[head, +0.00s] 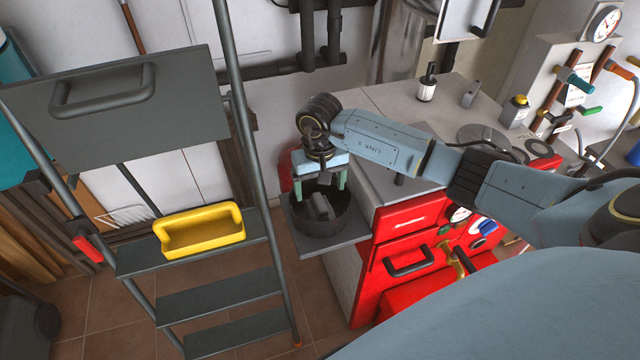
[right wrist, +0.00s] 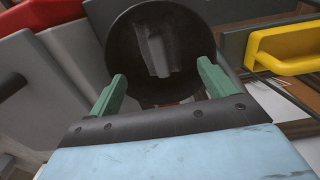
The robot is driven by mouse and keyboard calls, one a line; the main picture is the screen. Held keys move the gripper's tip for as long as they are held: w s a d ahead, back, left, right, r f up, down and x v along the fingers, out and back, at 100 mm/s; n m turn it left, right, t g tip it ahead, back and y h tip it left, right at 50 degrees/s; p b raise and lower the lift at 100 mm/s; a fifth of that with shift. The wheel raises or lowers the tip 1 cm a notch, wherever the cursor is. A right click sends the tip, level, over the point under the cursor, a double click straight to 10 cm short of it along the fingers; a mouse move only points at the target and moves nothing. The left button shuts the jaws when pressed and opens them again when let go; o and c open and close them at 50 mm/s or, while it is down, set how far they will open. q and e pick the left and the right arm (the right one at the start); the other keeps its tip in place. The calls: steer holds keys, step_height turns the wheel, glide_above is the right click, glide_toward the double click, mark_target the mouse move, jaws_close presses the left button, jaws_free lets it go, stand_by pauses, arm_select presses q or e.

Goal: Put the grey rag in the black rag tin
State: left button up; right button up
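The black rag tin (head: 322,232) is a round open tin on a grey shelf beside the red boiler. The grey rag (head: 320,208) lies inside it, crumpled. In the right wrist view the rag (right wrist: 158,52) shows against the dark inside of the tin (right wrist: 125,62). My right gripper (head: 320,184) is just above the tin, pointing down. Its green fingers are wide apart with nothing between them, and they show on both sides of the tin in the right wrist view (right wrist: 160,85). My left gripper is not in view.
A grey stepladder (head: 205,303) stands left of the tin with a yellow tray (head: 205,246) on a step. The red boiler (head: 400,225) with its grey top is close on the right. Pipes (head: 322,50) run along the wall behind.

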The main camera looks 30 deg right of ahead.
mark_target(320, 202)
steer(key=shift+r, duration=0.1)
stand_by(0.5)
step_height(320, 202, up, 7)
steer(key=p, duration=0.3)
steer(key=shift+p, duration=0.35)
